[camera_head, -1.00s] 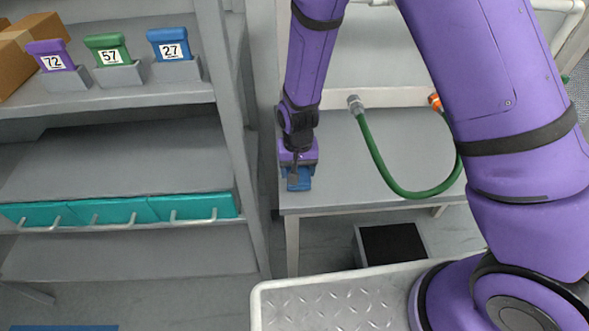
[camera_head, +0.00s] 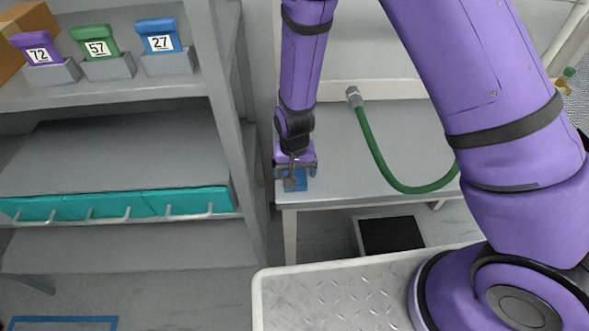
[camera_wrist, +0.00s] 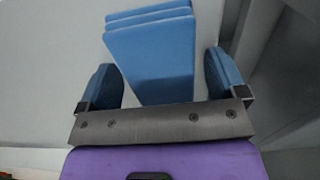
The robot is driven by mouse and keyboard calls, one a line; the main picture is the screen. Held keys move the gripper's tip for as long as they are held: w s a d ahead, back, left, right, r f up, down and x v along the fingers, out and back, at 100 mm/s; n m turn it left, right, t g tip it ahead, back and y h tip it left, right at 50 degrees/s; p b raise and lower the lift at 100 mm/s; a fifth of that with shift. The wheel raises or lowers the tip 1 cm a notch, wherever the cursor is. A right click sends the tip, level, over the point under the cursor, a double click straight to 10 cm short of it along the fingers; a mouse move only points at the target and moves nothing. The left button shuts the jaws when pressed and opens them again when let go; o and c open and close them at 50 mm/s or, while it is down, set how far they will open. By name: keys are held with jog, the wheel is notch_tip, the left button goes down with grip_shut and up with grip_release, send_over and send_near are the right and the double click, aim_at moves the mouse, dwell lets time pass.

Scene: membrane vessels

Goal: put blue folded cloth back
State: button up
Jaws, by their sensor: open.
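The blue folded cloth (camera_head: 299,181) lies on the grey table near its front left corner, below my gripper. In the wrist view the cloth (camera_wrist: 152,60) shows as several stacked blue layers with offset edges. My gripper (camera_head: 296,178) is at the cloth; in the wrist view its two blue fingers (camera_wrist: 160,84) stand apart, one on each side of the cloth, with a gap visible on both sides. The cloth's near end is hidden behind the gripper's dark crossbar.
The grey table (camera_head: 350,170) is clear around the cloth; a green hose (camera_head: 380,165) curves across it to the right. A shelf (camera_head: 110,155) at left holds blocks numbered 72, 57 and 27 and teal drawers (camera_head: 120,204). A dark box (camera_head: 390,236) is under the table.

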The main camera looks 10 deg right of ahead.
notch_tip(320, 180, up, 12)
jog(key=s+d+r+t+y, duration=0.1)
jog(key=s+d+r, duration=0.1)
jog(key=d+r, duration=0.65)
jog(key=s+d+r+t, duration=0.1)
jog(key=d+r, duration=0.4)
jog(key=r, duration=0.7)
jog(key=s+d+r+t, duration=0.1)
jog(key=s+d+r, duration=0.4)
jog(key=s, duration=0.3)
jog(key=s+d+r+t+h, duration=0.1)
jog(key=s+d+r+t, duration=0.1)
jog(key=s+d+r, duration=0.3)
jog(key=shift+s+d+r, duration=0.4)
jog(key=shift+s+d, duration=0.15)
jog(key=shift+s, duration=1)
